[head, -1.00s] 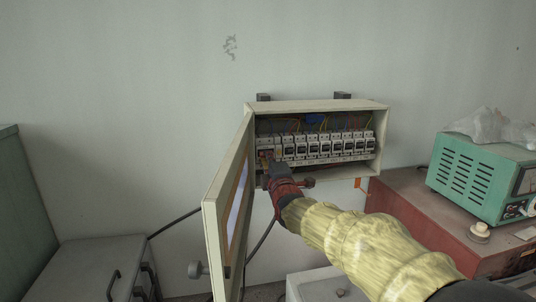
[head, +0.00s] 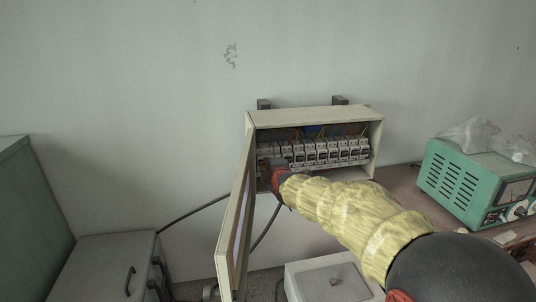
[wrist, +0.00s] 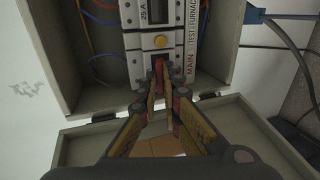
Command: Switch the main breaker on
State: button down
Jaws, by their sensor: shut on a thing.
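The open breaker box (head: 310,115) hangs on the wall with a row of grey breakers. The main breaker (wrist: 143,14) is at the left end of the row; the wrist view shows its "25A" face, a yellow round button and a label reading "MAIN" and "TEST FURNACE". My gripper (wrist: 165,85) is shut on the main breaker's dark toggle (wrist: 159,59), with its fingertips close together there. In the head view my gripper (head: 277,172) is at the box's lower left and hides part of the breaker. The toggle's exact position is hard to tell.
The box door (head: 236,220) stands open to the left of my gripper. A green power unit (head: 470,180) sits on a bench at right. A grey drawer cabinet (head: 100,268) stands at lower left, and a white box (head: 325,280) is below.

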jog(key=shift+r+g+p, duration=0.1)
jog(key=shift+g+p, duration=0.3)
jog(key=shift+p, duration=1.35)
jog(key=c, duration=2)
grip_release()
jog(key=shift+w, duration=0.1)
jog(key=v, duration=1.2)
